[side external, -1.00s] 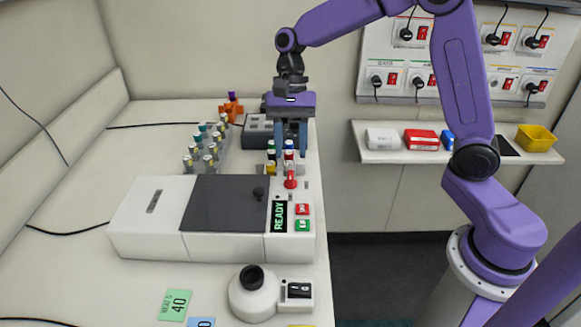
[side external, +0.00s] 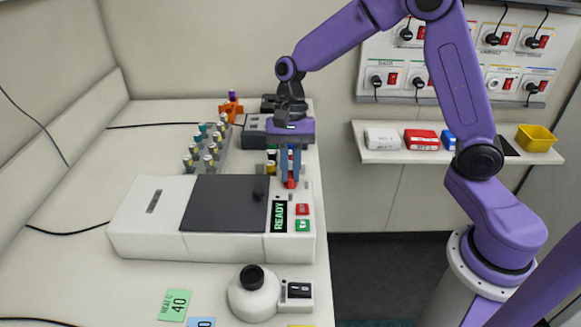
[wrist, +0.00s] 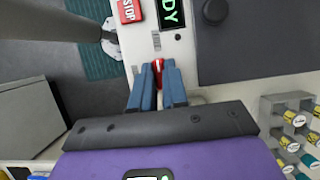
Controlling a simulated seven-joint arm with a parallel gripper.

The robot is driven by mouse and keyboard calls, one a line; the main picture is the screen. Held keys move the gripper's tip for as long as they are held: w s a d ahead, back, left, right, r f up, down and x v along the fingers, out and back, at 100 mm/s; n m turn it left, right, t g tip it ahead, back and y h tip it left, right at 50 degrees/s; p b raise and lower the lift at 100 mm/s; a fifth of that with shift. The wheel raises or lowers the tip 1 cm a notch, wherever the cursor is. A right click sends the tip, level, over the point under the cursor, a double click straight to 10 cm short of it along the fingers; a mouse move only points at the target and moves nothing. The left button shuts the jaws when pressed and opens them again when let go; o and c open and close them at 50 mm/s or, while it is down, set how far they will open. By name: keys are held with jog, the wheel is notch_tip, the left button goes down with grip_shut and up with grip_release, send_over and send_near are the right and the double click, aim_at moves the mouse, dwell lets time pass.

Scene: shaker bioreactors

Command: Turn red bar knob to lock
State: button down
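The red bar knob (side external: 291,184) is on the right part of the white shaker's top (side external: 150,215), just behind the READY display (side external: 279,216). My gripper (side external: 290,182) points down at it, with one blue finger on each side of the knob. In the wrist view, the knob (wrist: 158,66) sits between the two fingertips (wrist: 158,70), its bar running roughly along the fingers. Narrow gaps seem to show beside it, so I see no clear contact. The fingers hide part of the knob.
Red and green buttons (side external: 302,217) sit right of the display. The dark lid (side external: 228,203) has a black knob on it. A rack of capped vials (side external: 208,150) and a grey device (side external: 254,132) stand behind the shaker. A white round device (side external: 253,298) stands in front.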

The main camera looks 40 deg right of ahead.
jog(key=shift+n, duration=0.4)
jog(key=n, duration=0.2)
jog(key=n+g+h, duration=0.1)
jog(key=shift+w+a+n+h, duration=0.1)
jog(key=shift+a+n+h, duration=0.05)
jog(key=shift+n+h, duration=0.2)
jog(key=n, duration=0.2)
jog(key=n+h, duration=0.1)
jog(key=n, duration=0.1)
jog(key=shift+a+n+h, duration=0.1)
jog(key=shift+n+h, duration=0.15)
jog(key=shift+n, duration=0.1)
jog(key=n+h, duration=0.1)
jog(key=n, duration=0.3)
jog(key=shift+a+h, duration=0.1)
jog(key=shift+h, duration=0.3)
jog(key=n+t+h, duration=0.1)
jog(key=n, duration=0.3)
jog(key=shift+a+n, duration=0.1)
jog(key=shift+n, duration=0.2)
jog(key=c, duration=1.1)
grip_release()
jog(key=shift+c, duration=0.2)
jog(key=v, duration=1.7)
jog(key=shift+a, duration=0.35)
